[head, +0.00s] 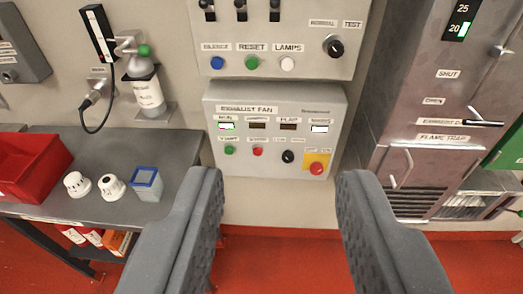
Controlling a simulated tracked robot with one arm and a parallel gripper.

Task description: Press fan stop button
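The exhaust fan panel (232,107) is a light grey wall box in the middle of the view. Its lower row has a green button (228,150), a small red button (257,151), a black knob (288,156), and a large red mushroom button (316,167) on a yellow plate. The small labels above them are too blurred to read surely, so I cannot confirm which is marked stop. My gripper (278,178) is open and empty, its grey fingers below the panel, one to each side. Neither finger visibly touches a button.
An upper panel (270,70) has blue, green and white buttons and a test knob. At left a grey bench (100,150) holds a red bin (30,165), white detectors and a blue-rimmed container (147,182). A grey cabinet (420,100) with handles stands at right. Red floor shows below.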

